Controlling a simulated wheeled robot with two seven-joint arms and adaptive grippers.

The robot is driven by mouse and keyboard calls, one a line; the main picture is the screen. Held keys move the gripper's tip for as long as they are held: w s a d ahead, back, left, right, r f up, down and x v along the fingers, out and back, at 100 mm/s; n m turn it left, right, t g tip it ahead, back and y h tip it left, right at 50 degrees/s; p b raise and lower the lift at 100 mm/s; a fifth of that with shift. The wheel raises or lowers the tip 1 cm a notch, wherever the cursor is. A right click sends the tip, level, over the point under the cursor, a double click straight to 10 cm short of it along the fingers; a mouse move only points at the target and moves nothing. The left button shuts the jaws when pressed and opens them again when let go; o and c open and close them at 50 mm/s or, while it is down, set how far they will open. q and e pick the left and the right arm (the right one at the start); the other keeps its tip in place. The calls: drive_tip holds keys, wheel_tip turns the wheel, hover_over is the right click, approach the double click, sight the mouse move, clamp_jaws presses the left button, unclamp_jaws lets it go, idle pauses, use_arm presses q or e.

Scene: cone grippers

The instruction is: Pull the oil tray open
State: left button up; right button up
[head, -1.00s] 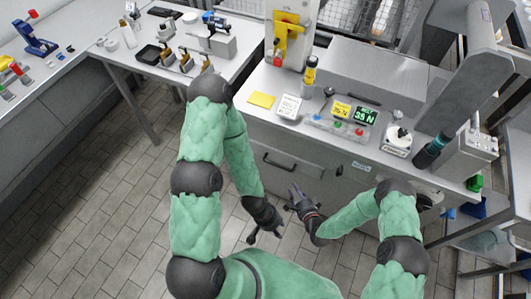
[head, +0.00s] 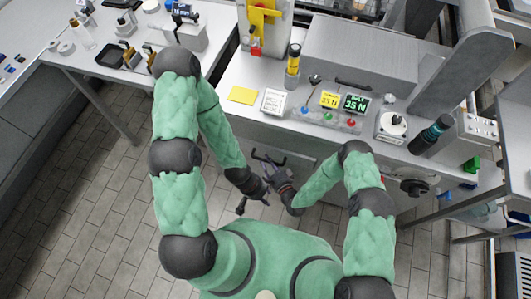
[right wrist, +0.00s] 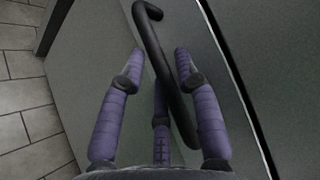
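The oil tray's front seems to be the grey panel (right wrist: 85,70) with a black bar handle (head: 268,158), below the worktop; it looks shut. In the right wrist view the handle (right wrist: 165,60) slants between my right gripper's purple fingers (right wrist: 160,62). These fingers are spread on both sides of it and not closed round it; whether any touches it I cannot tell. In the head view my right gripper (head: 277,173) is at the handle, partly covering it. My left gripper (head: 254,203) hangs just below and left, fingers apart and empty.
The worktop (head: 225,112) above the panel carries a yellow note (head: 242,95), a button panel with displays (head: 330,118) and a yellow-black bottle (head: 293,60). A round black knob (head: 414,187) is on the cabinet at right. The tiled floor (head: 95,200) at left is clear.

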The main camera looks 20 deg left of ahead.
drive_tip(key=shift+w+a, duration=0.2)
drive_tip(key=shift+w, duration=0.05)
clamp_jaws()
drive_tip(key=shift+s, duration=0.1)
